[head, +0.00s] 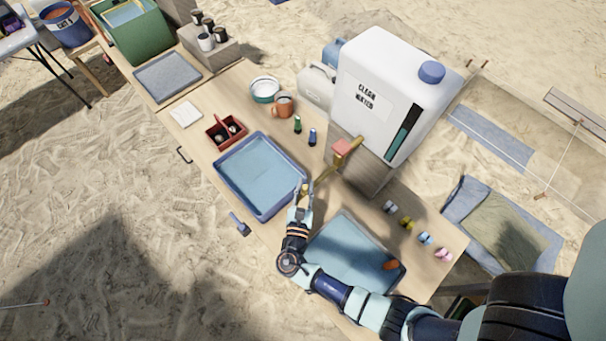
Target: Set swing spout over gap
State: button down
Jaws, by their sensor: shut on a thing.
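The swing spout (326,173) is a brass-coloured tube below the white water tank (385,95), running down and left from a pink block (343,147). My gripper (304,188) is at the spout's lower end and shut on it; the fingers hide part of the tip. The gap lies between two water-filled trays: the blue-rimmed left tray (228,180) and the right tray (398,261). The spout's lower end shows near the right tray's upper left corner and the left tray's right edge. Its exact height over the gap cannot be told.
The tank stands on a grey block (362,176). An orange mug (283,106), two small bottles (312,137) and a red caddy (226,131) stand behind the left tray. Several small coloured pieces (406,223) line the table right of the block.

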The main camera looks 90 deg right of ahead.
jog(key=c, duration=1)
grip_release()
jog(key=shift+s, duration=0.1)
jog(key=shift+a, duration=0.1)
jog(key=a, duration=0.4)
jog(key=w+a, duration=0.1)
jog(key=a, duration=0.2)
jog(key=w+a, duration=0.1)
jog(key=a, duration=0.3)
jog(key=shift+a, duration=0.35)
jog(key=shift+w, duration=0.1)
